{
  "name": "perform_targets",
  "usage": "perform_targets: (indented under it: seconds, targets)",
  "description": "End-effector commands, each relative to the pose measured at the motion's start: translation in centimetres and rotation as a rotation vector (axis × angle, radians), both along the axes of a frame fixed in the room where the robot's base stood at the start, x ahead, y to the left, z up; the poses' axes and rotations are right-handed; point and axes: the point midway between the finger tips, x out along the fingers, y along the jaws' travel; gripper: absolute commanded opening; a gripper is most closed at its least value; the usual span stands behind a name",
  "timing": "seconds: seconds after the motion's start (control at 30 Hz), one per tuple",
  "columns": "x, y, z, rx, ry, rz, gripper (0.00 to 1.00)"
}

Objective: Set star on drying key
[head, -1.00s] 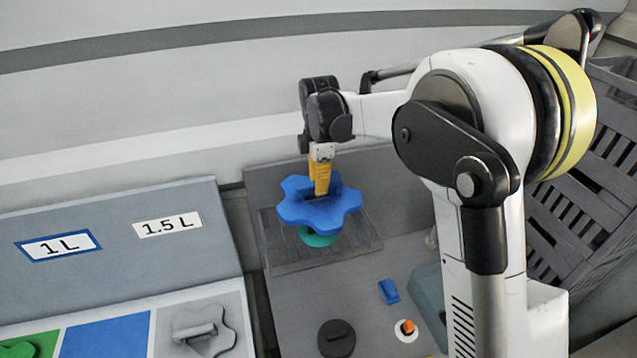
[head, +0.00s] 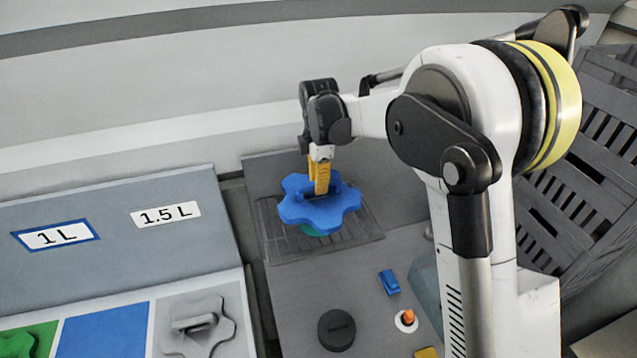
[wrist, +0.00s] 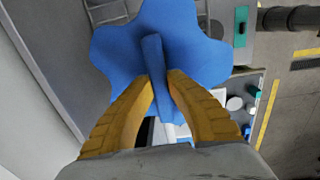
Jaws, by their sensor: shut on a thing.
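The blue star (head: 318,210) is a lobed piece with a raised rib on top. It shows large in the wrist view (wrist: 205,50). My gripper (head: 320,178) has its yellow fingers shut on the star's rib, which the wrist view (wrist: 160,85) also shows. A green round piece (head: 312,231) shows just under the star's lower edge; most of it is hidden by the star. I cannot tell whether the star touches it. The star is over a dark ribbed mat (head: 285,250) on the grey bench. I cannot tell which part is the drying key.
A grey star (head: 197,325) lies on the panel at lower left, beside a blue square (head: 105,332) and a green star (head: 18,345). A black knob (head: 336,330), a blue switch (head: 389,282) and an orange button (head: 407,317) are on the bench. A slatted grey crate (head: 590,150) stands right.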

Motion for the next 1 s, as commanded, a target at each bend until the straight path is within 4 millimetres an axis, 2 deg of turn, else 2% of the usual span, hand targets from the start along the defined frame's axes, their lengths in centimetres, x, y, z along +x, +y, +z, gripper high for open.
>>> perform_targets:
  seconds: [1.0]
  targets:
    - [0.0,0.0,-4.0,0.000,0.000,0.000,0.00]
